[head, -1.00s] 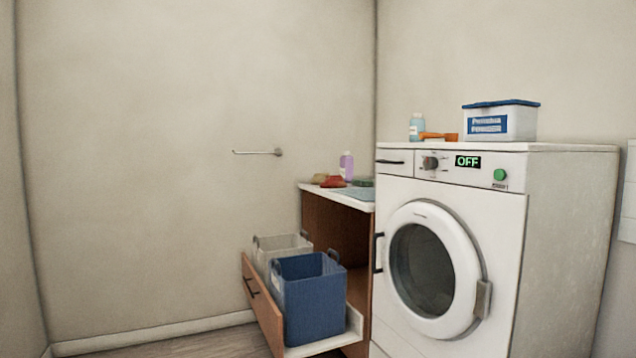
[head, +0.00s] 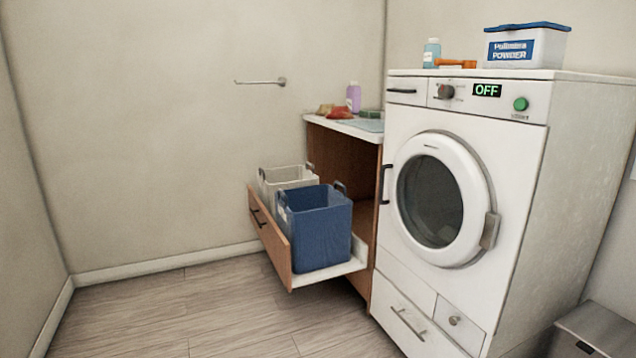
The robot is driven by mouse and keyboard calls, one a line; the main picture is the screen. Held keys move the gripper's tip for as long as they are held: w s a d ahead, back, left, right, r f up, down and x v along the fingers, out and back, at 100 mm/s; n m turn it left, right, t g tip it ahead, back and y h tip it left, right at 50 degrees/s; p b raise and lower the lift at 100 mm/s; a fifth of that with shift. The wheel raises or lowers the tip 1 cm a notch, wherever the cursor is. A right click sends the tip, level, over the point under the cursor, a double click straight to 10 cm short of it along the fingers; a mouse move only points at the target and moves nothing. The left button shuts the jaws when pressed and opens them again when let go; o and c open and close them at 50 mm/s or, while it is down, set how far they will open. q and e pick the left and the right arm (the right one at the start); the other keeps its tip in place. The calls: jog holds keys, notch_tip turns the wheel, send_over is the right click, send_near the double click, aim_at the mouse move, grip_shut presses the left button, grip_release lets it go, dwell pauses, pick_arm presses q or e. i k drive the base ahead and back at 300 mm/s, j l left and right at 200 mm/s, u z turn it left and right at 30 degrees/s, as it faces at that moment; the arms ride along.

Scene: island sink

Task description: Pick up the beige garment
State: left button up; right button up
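No beige garment can be made out in the head view. A blue basket (head: 318,232) and a light grey basket (head: 288,174) stand in a pulled-out wooden drawer (head: 272,240); what lies inside them is hidden by their walls. The washing machine (head: 478,190) has its round door (head: 440,200) shut, and its dark glass shows no clear contents. Neither of my grippers is in view.
The counter (head: 345,127) left of the machine holds a purple bottle (head: 353,97) and small coloured items. A powder box (head: 526,46) stands on the machine. A grey bin (head: 595,332) is at the lower right. The wooden floor (head: 170,310) at left is clear.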

aim_at(323, 109)
jog(key=i+j+u, duration=0.45)
jog(key=i, duration=0.35)
jog(key=i+u, duration=0.4)
jog(key=i, duration=0.4)
jog(key=i+z, duration=0.1)
jog(key=i, duration=1)
jog(key=i+j, duration=0.25)
jog(key=i, duration=0.85)
jog(key=l+z, duration=0.05)
